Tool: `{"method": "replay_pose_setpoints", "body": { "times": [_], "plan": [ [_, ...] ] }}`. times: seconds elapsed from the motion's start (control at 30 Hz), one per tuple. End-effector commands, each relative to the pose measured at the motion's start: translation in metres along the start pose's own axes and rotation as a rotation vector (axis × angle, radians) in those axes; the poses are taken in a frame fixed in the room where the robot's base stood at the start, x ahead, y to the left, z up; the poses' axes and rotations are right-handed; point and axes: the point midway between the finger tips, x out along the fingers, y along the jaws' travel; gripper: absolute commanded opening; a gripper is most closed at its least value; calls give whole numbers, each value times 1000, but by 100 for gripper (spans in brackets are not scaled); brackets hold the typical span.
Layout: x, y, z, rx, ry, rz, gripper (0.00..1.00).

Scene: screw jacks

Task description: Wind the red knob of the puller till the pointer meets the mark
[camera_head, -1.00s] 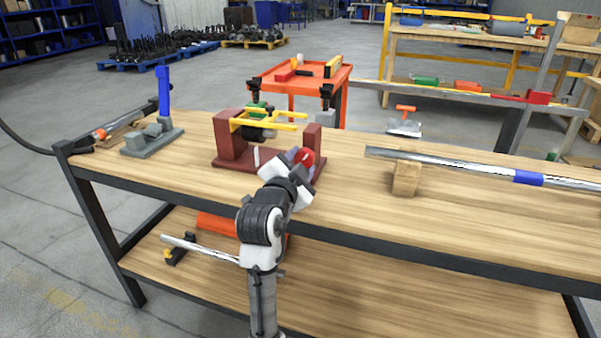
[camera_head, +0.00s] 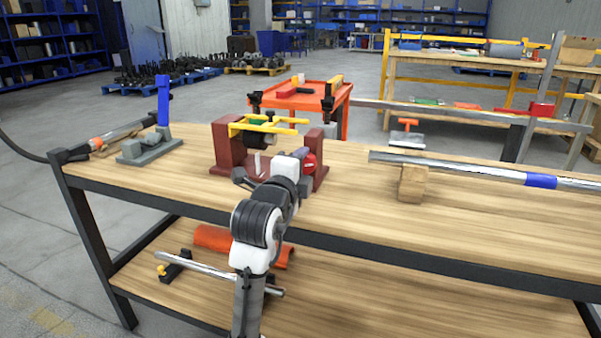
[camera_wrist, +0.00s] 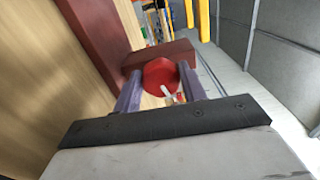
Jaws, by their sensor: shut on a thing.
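The puller is a dark red frame (camera_head: 228,146) with two posts on a base plate and yellow bars (camera_head: 262,127) across its top. Its red knob (camera_head: 311,163) is at the right post, partly covered by my gripper (camera_head: 301,160). In the wrist view the red knob (camera_wrist: 158,72) sits between the two purple-grey fingers of my gripper (camera_wrist: 160,86), which are shut on it. A small white stick (camera_wrist: 167,91) shows in front of the knob face. A thin white upright strip (camera_head: 258,164) stands by the base; I cannot tell whether it is the pointer or the mark.
A grey fixture with a blue upright (camera_head: 163,98) stands at the left of the bench. A long metal bar (camera_head: 450,165) rests on a wooden block (camera_head: 412,184) at the right. An orange cart (camera_head: 300,97) is behind. The bench front between puller and block is clear.

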Motion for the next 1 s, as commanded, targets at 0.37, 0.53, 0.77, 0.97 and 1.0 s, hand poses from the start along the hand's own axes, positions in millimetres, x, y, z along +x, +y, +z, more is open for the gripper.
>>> {"method": "replay_pose_setpoints", "body": {
  "times": [0.37,0.53,0.77,0.97,1.0],
  "plan": [
    [1,-2,0,60,-1,-3,18],
    [1,-2,0,60,-2,-3,18],
    [1,-2,0,59,-1,-3,54],
    [0,-1,0,58,-1,-1,63],
    [0,-1,0,58,-1,-1,63]
  ]
}}
